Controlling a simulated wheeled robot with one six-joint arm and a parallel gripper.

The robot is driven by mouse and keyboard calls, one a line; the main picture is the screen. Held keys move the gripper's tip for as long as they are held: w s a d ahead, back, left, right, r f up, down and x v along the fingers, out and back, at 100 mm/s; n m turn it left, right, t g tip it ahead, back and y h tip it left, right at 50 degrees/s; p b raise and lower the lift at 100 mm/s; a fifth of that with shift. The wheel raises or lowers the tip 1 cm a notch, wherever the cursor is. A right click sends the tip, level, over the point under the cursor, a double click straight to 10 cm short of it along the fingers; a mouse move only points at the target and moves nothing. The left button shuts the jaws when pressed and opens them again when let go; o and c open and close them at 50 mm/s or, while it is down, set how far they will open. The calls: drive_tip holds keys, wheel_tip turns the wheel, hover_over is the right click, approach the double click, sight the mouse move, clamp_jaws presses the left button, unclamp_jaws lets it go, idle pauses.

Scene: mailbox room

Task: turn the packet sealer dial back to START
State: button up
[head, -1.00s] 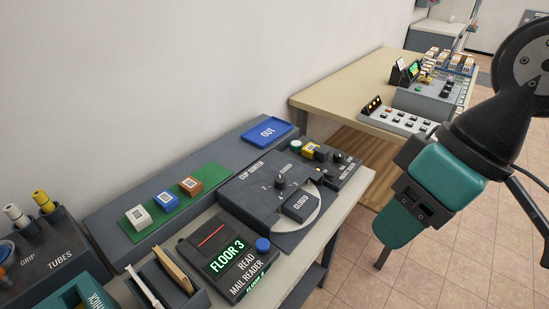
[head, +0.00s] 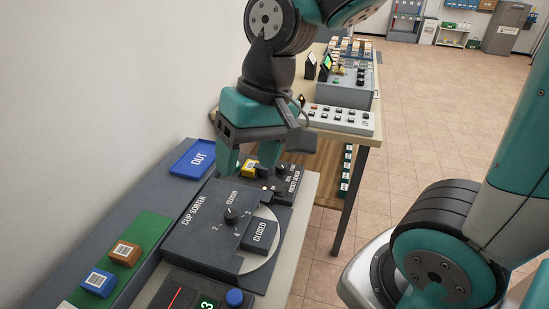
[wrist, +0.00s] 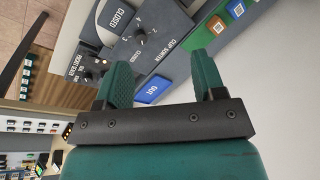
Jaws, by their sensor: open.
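The packet sealer (head: 286,184) is a dark grey box at the far end of the near bench, beyond the cup sorter. Its small black dial (head: 282,167) shows just right of my gripper; its pointer setting is too small to read. A yellow block (head: 249,169) sits at the sealer's left part. My gripper (head: 248,158) is open and empty, fingers down, above the sealer's left end. In the wrist view the sealer (wrist: 77,67) and its dial (wrist: 87,76) lie left of my open fingers (wrist: 162,68), touching neither.
The cup sorter (head: 205,222) with its own knob stands nearer on the bench. The blue OUT tray (head: 193,159) lies left, by the wall. A second table (head: 345,136) with a button panel (head: 341,120) stands beyond.

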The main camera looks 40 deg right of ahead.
drive_tip(key=w+d+f+m+h, duration=0.1)
drive_tip(key=w+d+f+m, duration=0.1)
drive_tip(key=w+d+m, duration=0.65)
drive_tip(key=m+h+p, duration=0.2)
drive_tip(key=m, duration=1.6)
hover_over(281, 165)
wheel_tip(281, 165, down, 7)
drive_tip(key=shift+g, duration=0.3)
wheel_tip(281, 165, down, 17)
drive_tip(key=p, duration=0.3)
drive_tip(key=shift+d, duration=0.1)
drive_tip(key=shift+n, duration=0.25)
drive_tip(key=c, duration=0.9)
